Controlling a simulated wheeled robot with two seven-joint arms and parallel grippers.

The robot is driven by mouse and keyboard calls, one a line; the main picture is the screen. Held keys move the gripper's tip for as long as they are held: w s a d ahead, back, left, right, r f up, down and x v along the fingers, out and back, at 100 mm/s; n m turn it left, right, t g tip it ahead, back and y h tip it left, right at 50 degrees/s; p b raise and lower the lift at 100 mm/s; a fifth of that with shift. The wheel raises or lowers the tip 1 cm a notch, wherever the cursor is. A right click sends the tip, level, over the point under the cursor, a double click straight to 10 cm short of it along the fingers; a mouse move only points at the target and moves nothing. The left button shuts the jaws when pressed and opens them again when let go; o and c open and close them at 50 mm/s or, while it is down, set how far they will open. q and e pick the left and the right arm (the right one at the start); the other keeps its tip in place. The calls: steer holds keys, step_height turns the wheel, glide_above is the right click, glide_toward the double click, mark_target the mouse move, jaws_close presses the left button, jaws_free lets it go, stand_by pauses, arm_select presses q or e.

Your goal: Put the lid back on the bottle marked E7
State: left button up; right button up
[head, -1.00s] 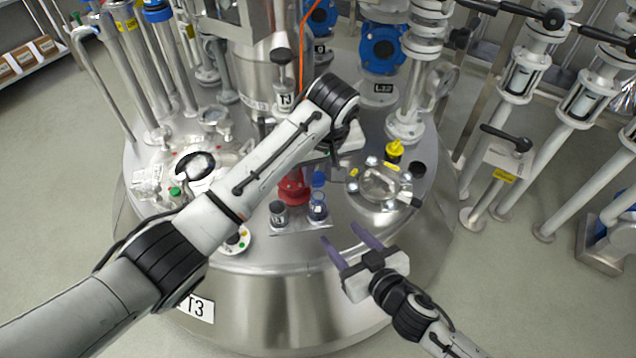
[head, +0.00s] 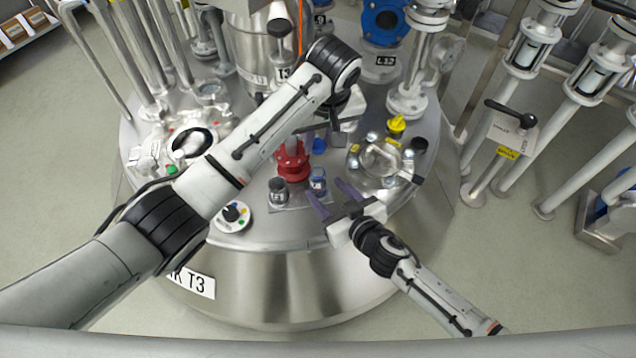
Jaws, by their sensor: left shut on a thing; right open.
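Two small bottles stand on a flat plate (head: 296,206) on the vessel top. The left one (head: 278,192) has a dark lid. The right one (head: 318,187) is clear with blue on it; its marking is too small to read.
A red fitting (head: 292,163) stands just behind the bottles. A round glass port (head: 380,162) with a yellow-topped fitting (head: 396,126) is to the right. A dial (head: 234,215) sits at the front left. Pipes and valves crowd the back.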

mark_target(320, 152)
steer(key=x, duration=0.4)
steer(key=shift+w, duration=0.3)
steer(key=shift+w+a+f, duration=0.25)
steer(key=shift+w+a, duration=0.05)
jaws_close()
arm_select(q)
steer(key=shift+s+f, duration=0.1)
steer(key=shift+f, duration=2.35)
